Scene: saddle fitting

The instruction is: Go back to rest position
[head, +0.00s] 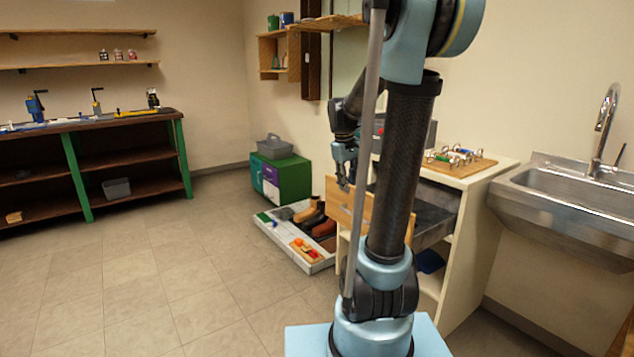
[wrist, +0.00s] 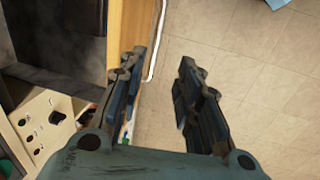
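My gripper (head: 345,180) hangs pointing down beside the open drawer (head: 349,214) of the white cabinet, near its wooden front panel. In the wrist view my gripper (wrist: 161,66) has its two dark fingers apart, with bare floor and nothing held between them. The left finger overlaps the drawer's wooden front (wrist: 127,32) in that view; I cannot tell whether they touch. The drawer's dark inside shows at the upper left. My arm hides part of the cabinet in the head view.
A wooden board with rings (head: 460,160) lies on the cabinet top, left of the steel sink (head: 575,205). A low tray (head: 318,267) with boots stands on the floor beside the drawer. A green chest (head: 290,178) stands behind. The tiled floor at left is clear.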

